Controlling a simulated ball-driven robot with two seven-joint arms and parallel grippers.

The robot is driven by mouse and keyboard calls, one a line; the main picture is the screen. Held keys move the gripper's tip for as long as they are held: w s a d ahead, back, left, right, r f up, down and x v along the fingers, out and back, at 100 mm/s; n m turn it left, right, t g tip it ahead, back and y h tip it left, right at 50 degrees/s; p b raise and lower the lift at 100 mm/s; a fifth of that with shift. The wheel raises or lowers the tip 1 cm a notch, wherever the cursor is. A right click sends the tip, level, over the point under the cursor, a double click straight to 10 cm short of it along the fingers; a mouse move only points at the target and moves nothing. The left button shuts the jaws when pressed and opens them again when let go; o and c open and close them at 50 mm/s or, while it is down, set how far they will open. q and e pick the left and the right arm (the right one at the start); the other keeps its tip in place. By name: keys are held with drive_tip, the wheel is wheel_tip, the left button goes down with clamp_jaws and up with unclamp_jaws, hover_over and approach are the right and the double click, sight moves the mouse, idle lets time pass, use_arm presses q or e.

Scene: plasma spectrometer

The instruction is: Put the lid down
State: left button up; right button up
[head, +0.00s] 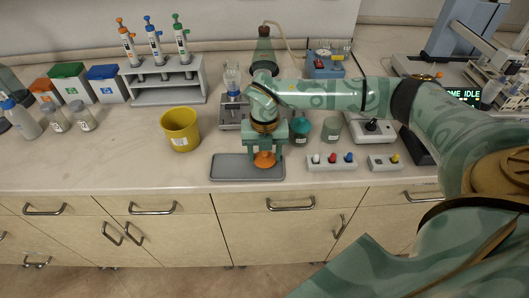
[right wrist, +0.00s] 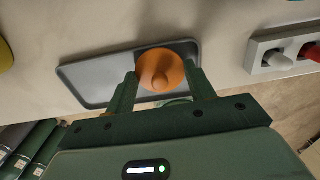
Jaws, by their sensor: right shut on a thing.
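The orange lid (head: 264,160) is between the fingers of my right gripper (head: 265,152), over the right part of a grey tray (head: 232,168) near the counter's front edge. In the right wrist view, the lid (right wrist: 160,70) sits between both fingertips (right wrist: 163,85), with the tray (right wrist: 92,72) behind it. My right gripper is shut on the lid. I cannot tell whether the lid touches the tray. The left part of the tray is bare. My left gripper is not in view.
A yellow bucket (head: 181,129) stands left of the tray. A switch block with coloured knobs (head: 331,162) is to its right. A teal container (head: 301,130) and a beaker on a device (head: 232,82) stand behind. The counter's front edge is close to the tray.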

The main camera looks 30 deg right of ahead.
drive_tip(key=shift+f, duration=0.35)
drive_tip(key=o, duration=1)
drive_tip(key=shift+c, duration=0.2)
wheel_tip(320, 180, up, 13)
drive_tip(key=p, duration=0.2)
drive_tip(key=shift+f, duration=0.1)
